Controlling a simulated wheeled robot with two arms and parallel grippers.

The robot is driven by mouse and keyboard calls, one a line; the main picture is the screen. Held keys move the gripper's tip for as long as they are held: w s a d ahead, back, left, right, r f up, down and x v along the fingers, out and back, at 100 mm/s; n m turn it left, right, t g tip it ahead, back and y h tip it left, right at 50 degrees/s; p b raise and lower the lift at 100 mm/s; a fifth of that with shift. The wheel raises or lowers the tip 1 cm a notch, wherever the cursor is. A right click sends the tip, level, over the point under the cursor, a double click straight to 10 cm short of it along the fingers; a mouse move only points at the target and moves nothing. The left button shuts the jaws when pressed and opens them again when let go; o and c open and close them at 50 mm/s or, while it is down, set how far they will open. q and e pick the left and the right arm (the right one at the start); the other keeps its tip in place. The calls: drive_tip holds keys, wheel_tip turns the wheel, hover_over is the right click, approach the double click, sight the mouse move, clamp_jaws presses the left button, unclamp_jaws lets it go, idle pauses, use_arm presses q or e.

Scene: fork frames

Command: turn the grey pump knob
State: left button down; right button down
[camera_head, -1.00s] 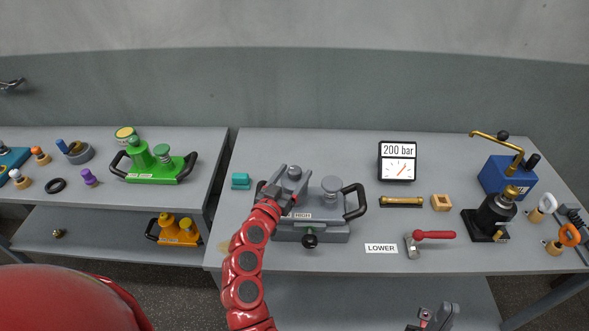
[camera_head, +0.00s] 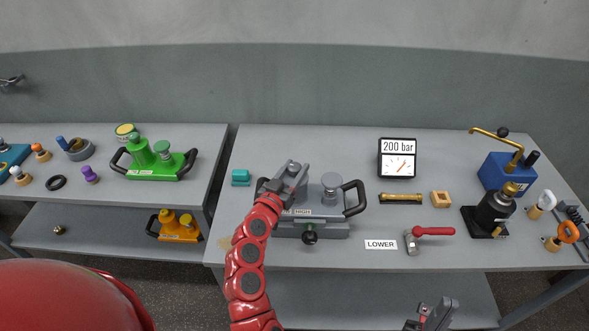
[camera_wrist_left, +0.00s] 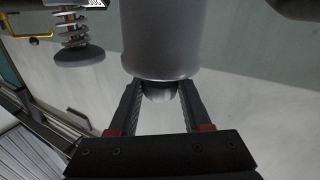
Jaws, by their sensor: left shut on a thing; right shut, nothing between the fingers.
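The grey pump (camera_head: 335,232) stands on the right-hand table, with a "HIGH" label, black side handles and a black ball (camera_head: 310,237) at its front. My left gripper (camera_head: 293,176) is at the top of the pump's left column. In the left wrist view, my left gripper's fingers (camera_wrist_left: 160,98) are shut on the small round knob (camera_wrist_left: 158,92) at the end of the grey column (camera_wrist_left: 160,40). The fingers partly hide the knob. My right gripper (camera_head: 440,312) is shut and empty at the lower edge, in front of the table.
A mushroom-topped plunger (camera_head: 332,183) stands right of the gripped column. A gauge (camera_head: 397,158) reading 200 bar, a "LOWER" label (camera_head: 381,245) and a red-handled valve (camera_head: 430,232) are to the right. A green pump (camera_head: 150,172) and an orange pump (camera_head: 177,231) are at left.

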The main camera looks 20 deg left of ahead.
use_arm(q)
drive_tip(key=shift+d+r+n+y+p, duration=0.15)
drive_tip(key=shift+n+y+p, duration=0.15)
drive_tip(key=shift+y+p, duration=0.25)
drive_tip(key=n+y+p, duration=0.2)
drive_tip(key=y+p, duration=0.1)
drive_tip(key=n+y+p, duration=0.2)
drive_tip(key=y+p, duration=0.1)
drive_tip(key=p, duration=0.1)
drive_tip(key=shift+r+y, duration=0.15)
drive_tip(key=shift+y, duration=0.1)
drive_tip(key=shift+n+g+y+p, duration=0.6)
drive_tip(key=shift+n+y+p, duration=0.2)
drive_tip(key=shift+y, duration=0.1)
drive_tip(key=shift+f+n+g+y+p, duration=0.25)
drive_tip(key=shift+n+g+y+p, duration=0.2)
drive_tip(key=shift+n+g+y, duration=0.65)
drive_tip(key=shift+t+y, duration=0.3)
drive_tip(key=shift+t, duration=0.1)
drive_tip(key=shift+c, duration=1.8)
unclamp_jaws()
